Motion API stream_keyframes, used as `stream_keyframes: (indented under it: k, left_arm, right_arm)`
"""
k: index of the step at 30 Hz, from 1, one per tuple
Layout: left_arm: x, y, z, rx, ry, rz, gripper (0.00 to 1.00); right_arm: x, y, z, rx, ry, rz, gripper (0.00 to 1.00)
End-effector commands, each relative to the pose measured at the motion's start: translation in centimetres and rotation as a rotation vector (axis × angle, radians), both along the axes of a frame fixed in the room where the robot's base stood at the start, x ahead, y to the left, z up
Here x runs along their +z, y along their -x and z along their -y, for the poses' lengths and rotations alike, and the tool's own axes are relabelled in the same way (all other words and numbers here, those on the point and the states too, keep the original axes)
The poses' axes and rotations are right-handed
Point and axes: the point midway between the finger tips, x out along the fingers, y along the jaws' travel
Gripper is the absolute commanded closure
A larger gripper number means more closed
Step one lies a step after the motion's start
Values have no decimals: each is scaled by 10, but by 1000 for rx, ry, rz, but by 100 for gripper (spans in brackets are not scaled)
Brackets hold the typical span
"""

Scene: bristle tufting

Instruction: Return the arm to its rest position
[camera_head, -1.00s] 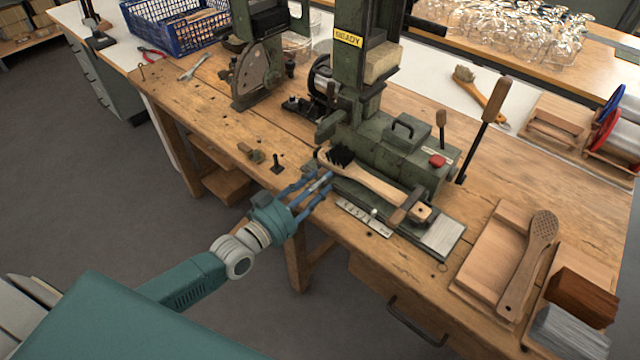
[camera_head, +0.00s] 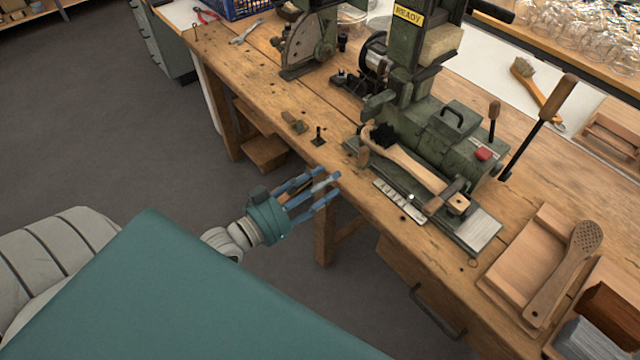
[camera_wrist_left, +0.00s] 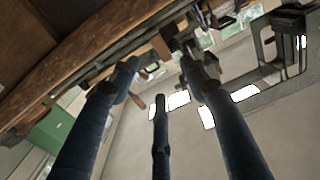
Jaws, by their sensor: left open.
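My left gripper (camera_head: 322,186) is open and empty, in the air just off the front edge of the wooden workbench (camera_head: 560,190). Its blue fingers stand apart, and they also show spread in the left wrist view (camera_wrist_left: 160,90) with nothing between them. The green tufting machine (camera_head: 440,140) stands on the bench beyond it. A wooden brush with a dark tuft (camera_head: 415,167) lies on the machine's front bed, apart from the gripper. My right gripper is out of view.
A tray (camera_head: 510,260) at the right holds a perforated wooden brush back (camera_head: 565,275). A long-handled lever (camera_head: 540,125) rises beside the machine. A blue crate (camera_head: 240,8) sits at the back left. The floor (camera_head: 120,130) left of the bench is clear.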

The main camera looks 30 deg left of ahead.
Motion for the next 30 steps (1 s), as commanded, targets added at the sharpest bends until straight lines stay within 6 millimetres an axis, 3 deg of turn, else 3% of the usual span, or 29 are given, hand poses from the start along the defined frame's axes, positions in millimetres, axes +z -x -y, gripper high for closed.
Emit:
stream_keyframes:
  k: [6,23,26,29,30]
  left_arm:
    - [1,12,-4,-1,0,0,54]
    - [-6,12,-7,6,-6,-10,54]
    - [-34,12,-17,33,-33,-57,54]
    - [-90,17,-34,80,-83,-156,54]
    - [-118,22,-42,102,-107,-207,54]
  right_arm:
    - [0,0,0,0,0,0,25]
    - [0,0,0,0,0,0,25]
    - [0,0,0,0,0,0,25]
    - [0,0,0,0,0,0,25]
    - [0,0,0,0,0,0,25]
